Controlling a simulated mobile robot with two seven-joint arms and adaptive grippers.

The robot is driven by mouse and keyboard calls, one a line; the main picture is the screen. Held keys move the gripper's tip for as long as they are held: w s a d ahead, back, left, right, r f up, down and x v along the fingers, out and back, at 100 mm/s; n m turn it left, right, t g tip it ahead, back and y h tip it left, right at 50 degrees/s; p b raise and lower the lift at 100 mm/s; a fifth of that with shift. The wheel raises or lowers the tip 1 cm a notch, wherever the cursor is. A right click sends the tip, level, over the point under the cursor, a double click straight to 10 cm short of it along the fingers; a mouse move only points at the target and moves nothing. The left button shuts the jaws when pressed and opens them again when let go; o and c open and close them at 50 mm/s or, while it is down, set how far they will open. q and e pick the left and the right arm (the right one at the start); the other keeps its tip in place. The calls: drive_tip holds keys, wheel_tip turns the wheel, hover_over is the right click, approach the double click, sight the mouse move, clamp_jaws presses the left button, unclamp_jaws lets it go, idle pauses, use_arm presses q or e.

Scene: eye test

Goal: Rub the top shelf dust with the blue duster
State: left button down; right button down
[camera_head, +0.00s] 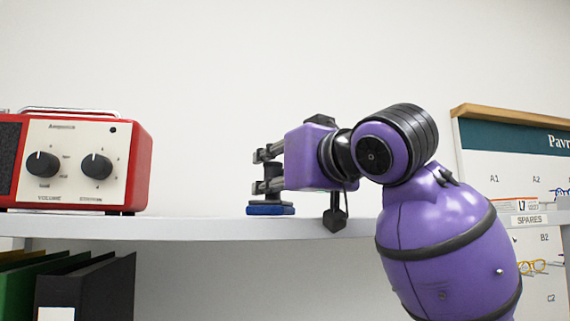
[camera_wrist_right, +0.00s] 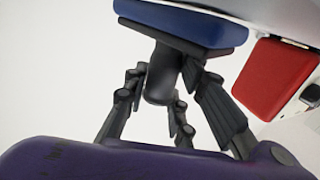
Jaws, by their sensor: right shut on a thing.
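The duster has a flat blue pad (camera_head: 270,210) and a black upright handle (camera_head: 271,180). My right gripper (camera_head: 268,170) is shut on the handle, with the pad facing down. The pad is at the surface of the white top shelf (camera_head: 190,229), near its front edge; I cannot tell whether it touches. In the right wrist view the pad (camera_wrist_right: 185,22) is at the top, and the handle (camera_wrist_right: 160,78) is between the fingers of my right gripper (camera_wrist_right: 168,82). The shelf's top is seen almost edge-on and no dust can be made out. My left gripper is not in view.
A red radio (camera_head: 143,168) stands on the shelf to the left; it also shows in the right wrist view (camera_wrist_right: 272,77). Dark and green binders (camera_head: 90,285) stand below. A lettered board (camera_head: 500,160) is at the right. The shelf between radio and duster is clear.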

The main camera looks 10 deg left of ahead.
drive_tip(key=shift+w+a+f, duration=0.15)
drive_tip(key=shift+a+f, duration=0.05)
drive_tip(key=shift+f, duration=0.5)
drive_tip(key=shift+r, duration=0.1)
drive_tip(key=shift+s+d+r, duration=0.15)
drive_tip(key=shift+s+d, duration=0.1)
drive_tip(key=shift+s, duration=0.4)
drive_tip(key=shift+s+d+r, duration=0.2)
drive_tip(key=shift+s+d, duration=0.1)
drive_tip(key=shift+s, duration=0.4)
drive_tip(key=shift+s+d+r, duration=0.15)
drive_tip(key=shift+s+d, duration=0.1)
drive_tip(key=shift+s, duration=0.4)
drive_tip(key=shift+r, duration=0.2)
drive_tip(key=shift+r, duration=3)
